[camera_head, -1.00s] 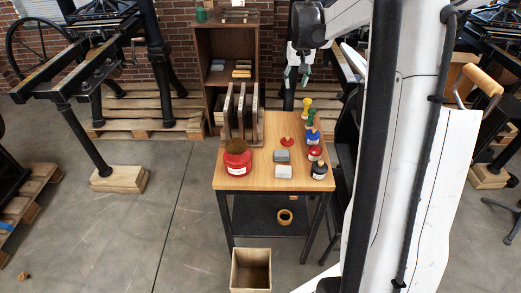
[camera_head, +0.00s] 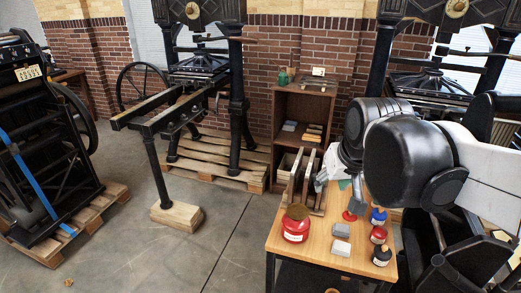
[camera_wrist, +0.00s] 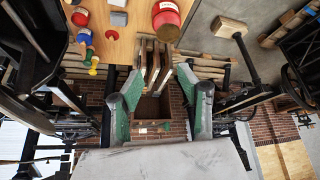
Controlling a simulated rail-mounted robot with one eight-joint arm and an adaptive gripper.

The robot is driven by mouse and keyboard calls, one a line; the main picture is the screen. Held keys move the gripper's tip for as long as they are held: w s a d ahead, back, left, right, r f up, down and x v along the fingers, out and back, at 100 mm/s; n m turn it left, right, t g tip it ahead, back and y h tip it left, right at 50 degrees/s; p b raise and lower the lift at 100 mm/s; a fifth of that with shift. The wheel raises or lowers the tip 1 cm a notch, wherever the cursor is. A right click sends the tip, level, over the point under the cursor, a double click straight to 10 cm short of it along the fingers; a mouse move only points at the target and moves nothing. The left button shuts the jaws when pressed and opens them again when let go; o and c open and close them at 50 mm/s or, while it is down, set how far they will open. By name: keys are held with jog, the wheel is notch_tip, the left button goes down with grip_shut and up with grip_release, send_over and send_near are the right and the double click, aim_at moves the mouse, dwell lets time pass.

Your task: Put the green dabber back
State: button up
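The green dabber (camera_wrist: 88,53) stands on the wooden table (camera_wrist: 138,13), between the yellow dabber (camera_wrist: 93,68) and the blue one (camera_wrist: 86,37) in the wrist view. In the head view my arm hides the green and yellow dabbers. My gripper (camera_wrist: 160,72) is open and empty, its two green fingers wide apart. In the wrist view the green dabber lies left of the fingers and outside the gap.
The table also holds blue (camera_head: 378,216), red (camera_head: 378,234) and black (camera_head: 382,256) dabbers, grey blocks (camera_head: 340,230), a red tin (camera_head: 295,225) and upright wooden slabs (camera_head: 302,178). A shelf (camera_head: 304,103) stands behind.

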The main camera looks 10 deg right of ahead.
jog(key=s+a+f+n+t, duration=0.1)
jog(key=s+a+f, duration=0.2)
jog(key=s, duration=0.6)
jog(key=shift+a+f+y, duration=0.4)
jog(key=shift+a, duration=0.8)
